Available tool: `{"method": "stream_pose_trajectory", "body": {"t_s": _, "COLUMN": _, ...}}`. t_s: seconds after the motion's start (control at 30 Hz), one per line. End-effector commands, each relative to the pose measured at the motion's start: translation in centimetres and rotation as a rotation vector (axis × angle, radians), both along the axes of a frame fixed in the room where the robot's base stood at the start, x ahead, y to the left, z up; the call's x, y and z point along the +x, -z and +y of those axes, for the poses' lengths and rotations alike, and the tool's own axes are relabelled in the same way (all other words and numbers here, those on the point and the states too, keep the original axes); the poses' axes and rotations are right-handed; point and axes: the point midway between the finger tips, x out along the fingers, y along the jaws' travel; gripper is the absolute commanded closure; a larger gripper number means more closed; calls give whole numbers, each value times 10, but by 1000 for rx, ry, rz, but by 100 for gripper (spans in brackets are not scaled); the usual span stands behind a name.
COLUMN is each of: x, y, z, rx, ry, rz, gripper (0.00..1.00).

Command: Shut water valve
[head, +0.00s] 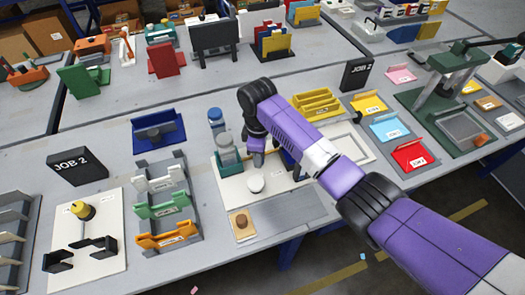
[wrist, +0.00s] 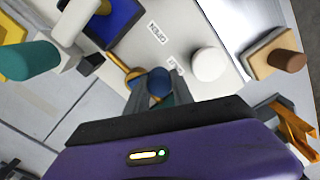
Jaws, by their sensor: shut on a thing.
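My gripper (head: 258,158) reaches down over a white plate (head: 290,184) on the bench. In the wrist view its two grey fingers (wrist: 158,92) are shut on a small blue rounded knob (wrist: 159,80), which may be the water valve's handle. A brass-coloured part (wrist: 134,73) shows just beside the knob. A white round knob (head: 255,184) stands on the plate close by and also shows in the wrist view (wrist: 208,64). The valve's body and turn are largely hidden by my fingers.
A dark blue part (head: 288,160) is close on the right. A tan block with a brown knob (head: 242,224) sits in front, beside a bare grey panel (head: 285,213).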

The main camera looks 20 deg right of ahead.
Motion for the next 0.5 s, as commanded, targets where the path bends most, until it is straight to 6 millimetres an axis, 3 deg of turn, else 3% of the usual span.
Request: {"method": "stream_pose_trajectory", "body": {"t_s": 0.5, "x": 9, "y": -2, "z": 16, "rx": 1, "ry": 390, "rz": 0, "gripper": 100}}
